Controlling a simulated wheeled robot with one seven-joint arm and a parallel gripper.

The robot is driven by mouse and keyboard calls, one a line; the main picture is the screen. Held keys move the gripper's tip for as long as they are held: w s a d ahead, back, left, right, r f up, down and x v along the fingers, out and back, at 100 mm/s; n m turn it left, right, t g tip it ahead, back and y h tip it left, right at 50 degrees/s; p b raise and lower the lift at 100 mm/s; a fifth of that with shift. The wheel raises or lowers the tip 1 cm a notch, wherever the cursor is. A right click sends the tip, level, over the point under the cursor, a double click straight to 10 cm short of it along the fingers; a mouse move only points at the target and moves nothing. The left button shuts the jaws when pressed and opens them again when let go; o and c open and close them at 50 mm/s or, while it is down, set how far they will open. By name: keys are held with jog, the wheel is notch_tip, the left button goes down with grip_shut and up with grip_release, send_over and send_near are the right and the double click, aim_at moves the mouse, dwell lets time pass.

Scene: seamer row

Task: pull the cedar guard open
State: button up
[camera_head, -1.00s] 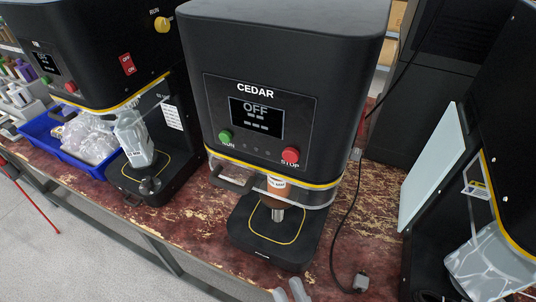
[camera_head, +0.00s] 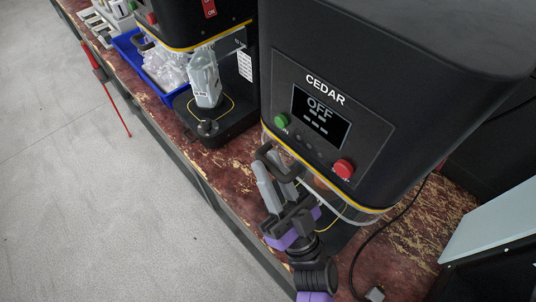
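The CEDAR machine (camera_head: 345,100) is a black unit with a screen reading OFF, a green button and a red button. Its clear guard (camera_head: 345,208) sits under the yellow line, across the front of the work opening, and looks closed. The guard's dark handle (camera_head: 264,152) sticks out at its left front. My gripper (camera_head: 265,160) has its two grey fingertips right at this handle, with a gap between the fingers. It looks open; whether the fingers touch the handle is unclear. My gripper and wrist hide much of the guard and the base below.
Another black machine (camera_head: 215,20) with a bagged item (camera_head: 205,80) stands to the left, beside a blue tray (camera_head: 125,45) of clear bags. A cable (camera_head: 385,235) runs along the bench at right. A pale panel (camera_head: 490,225) stands far right. The floor (camera_head: 70,180) at left is mostly clear.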

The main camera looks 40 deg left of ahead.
jog(key=shift+x, duration=0.8)
grip_shut()
dwell(0.9)
